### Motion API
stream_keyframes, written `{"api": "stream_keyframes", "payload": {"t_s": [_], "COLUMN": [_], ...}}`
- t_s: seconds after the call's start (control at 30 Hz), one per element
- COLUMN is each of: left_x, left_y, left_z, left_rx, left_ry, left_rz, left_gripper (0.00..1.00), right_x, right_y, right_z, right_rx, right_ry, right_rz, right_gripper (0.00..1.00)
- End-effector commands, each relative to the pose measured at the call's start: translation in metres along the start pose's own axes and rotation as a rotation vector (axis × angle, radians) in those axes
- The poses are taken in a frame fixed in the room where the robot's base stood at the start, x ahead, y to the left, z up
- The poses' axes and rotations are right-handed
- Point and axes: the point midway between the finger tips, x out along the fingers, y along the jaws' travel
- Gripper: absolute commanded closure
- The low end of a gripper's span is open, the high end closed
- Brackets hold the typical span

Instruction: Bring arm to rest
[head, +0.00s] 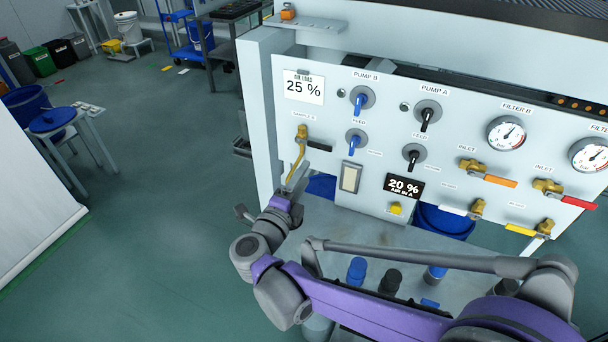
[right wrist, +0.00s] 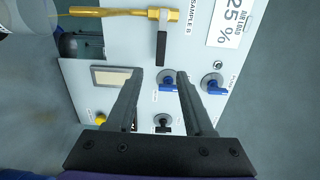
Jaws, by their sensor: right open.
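My right arm, purple and grey, reaches in from the lower right of the head view and bends back toward the panel's left edge. My right gripper (head: 284,205) is at the lower left of the white panel (head: 325,118), below the brass sample tap (head: 301,141). In the right wrist view its two dark fingers (right wrist: 159,78) stand apart with nothing between them. The panel lies beyond the fingers, turned sideways, with the tap (right wrist: 125,13) at the top. I cannot tell the exact gap to the panel. My left gripper is not in view.
Blue and black handles, gauges (head: 506,134) and valve levers (head: 487,174) stick out of the panel. Below my arm, a grey shelf (head: 345,235) carries blue- and black-topped containers (head: 357,270). Open floor (head: 165,240) lies left of the panel. A small table (head: 72,128) stands farther left.

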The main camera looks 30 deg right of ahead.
Motion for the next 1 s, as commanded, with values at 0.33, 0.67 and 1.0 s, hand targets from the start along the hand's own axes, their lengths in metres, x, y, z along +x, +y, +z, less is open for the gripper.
{"api": "stream_keyframes", "payload": {"t_s": [0.33,0.67,1.0], "left_x": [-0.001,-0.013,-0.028], "left_y": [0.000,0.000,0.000], "left_z": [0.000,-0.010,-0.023], "left_rx": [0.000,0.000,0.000], "left_ry": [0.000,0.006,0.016], "left_rz": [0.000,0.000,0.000], "left_gripper": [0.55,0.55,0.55], "right_x": [0.001,-0.038,-0.143], "right_y": [-0.004,-0.066,0.028], "right_z": [0.002,0.059,0.023], "right_rx": [-0.008,-0.370,-1.190], "right_ry": [-0.019,-0.579,-1.225], "right_rz": [-0.009,-0.222,-0.173], "right_gripper": [0.47,0.47,0.47]}}
